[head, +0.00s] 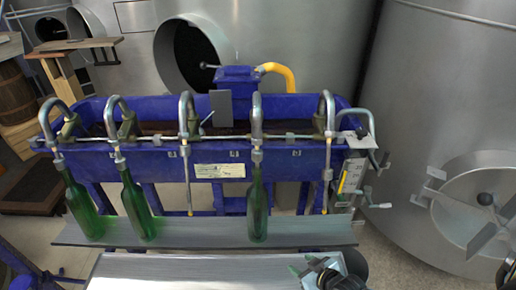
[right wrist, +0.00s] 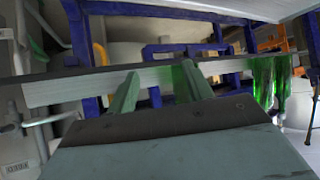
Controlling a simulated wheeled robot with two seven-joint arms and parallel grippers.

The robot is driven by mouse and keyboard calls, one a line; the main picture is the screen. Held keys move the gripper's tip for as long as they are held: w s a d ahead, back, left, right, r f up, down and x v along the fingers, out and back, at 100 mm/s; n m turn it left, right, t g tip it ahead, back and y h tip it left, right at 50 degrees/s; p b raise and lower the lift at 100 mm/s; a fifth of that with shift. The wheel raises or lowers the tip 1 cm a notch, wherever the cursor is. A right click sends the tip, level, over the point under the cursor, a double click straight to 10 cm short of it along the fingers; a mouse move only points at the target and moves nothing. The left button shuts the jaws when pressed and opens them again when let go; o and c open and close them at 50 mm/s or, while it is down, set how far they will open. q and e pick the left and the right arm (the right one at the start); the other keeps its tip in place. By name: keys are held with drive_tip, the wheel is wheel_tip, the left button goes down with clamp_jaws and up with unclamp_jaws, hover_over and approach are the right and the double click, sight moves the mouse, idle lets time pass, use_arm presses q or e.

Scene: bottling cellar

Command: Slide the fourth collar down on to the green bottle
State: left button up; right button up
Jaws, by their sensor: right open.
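A row of bent metal spouts hangs along the blue filling trough (head: 100,110) in the head view. The fourth collar (head: 257,155) is a small grey sleeve on the fourth spout, just above the mouth of an upright green bottle (head: 258,212). I cannot tell whether they touch. Two more green bottles, (head: 82,208) and (head: 137,205), lean under the first and second spouts. My right gripper (head: 308,267) is open and low at the front, right of the upright bottle. Its two greenish fingers (right wrist: 157,85) stand apart in the right wrist view. My left gripper is not in view.
The bottles stand on a long grey shelf (head: 200,233), with a pale board (head: 200,272) in front. Thin tubes hang from the third spout (head: 188,180) and fifth spout (head: 327,175). A lever (head: 377,205) sticks out at right. A large steel tank (head: 440,90) fills the right side.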

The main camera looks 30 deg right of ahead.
drive_tip(key=w+r+t+y+p, duration=0.1)
drive_tip(key=w+r+t, duration=0.15)
drive_tip(key=r, duration=0.55)
drive_tip(key=w+r+t+p, duration=0.1)
drive_tip(key=w+r, duration=0.3)
drive_tip(key=r, duration=0.4)
drive_tip(key=t+y+p, duration=0.1)
drive_tip(key=t+y, duration=0.1)
drive_tip(key=t, duration=0.2)
approach(261, 155)
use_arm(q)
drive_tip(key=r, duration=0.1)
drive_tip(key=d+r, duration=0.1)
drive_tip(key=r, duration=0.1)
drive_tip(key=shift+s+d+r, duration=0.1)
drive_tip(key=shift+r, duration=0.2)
use_arm(e)
drive_tip(key=shift+g, duration=0.25)
drive_tip(key=x, duration=1.1)
drive_tip(key=shift+w+r, duration=0.2)
drive_tip(key=shift+r, duration=0.05)
drive_tip(key=shift+c, duration=0.3)
drive_tip(key=c, duration=0.6)
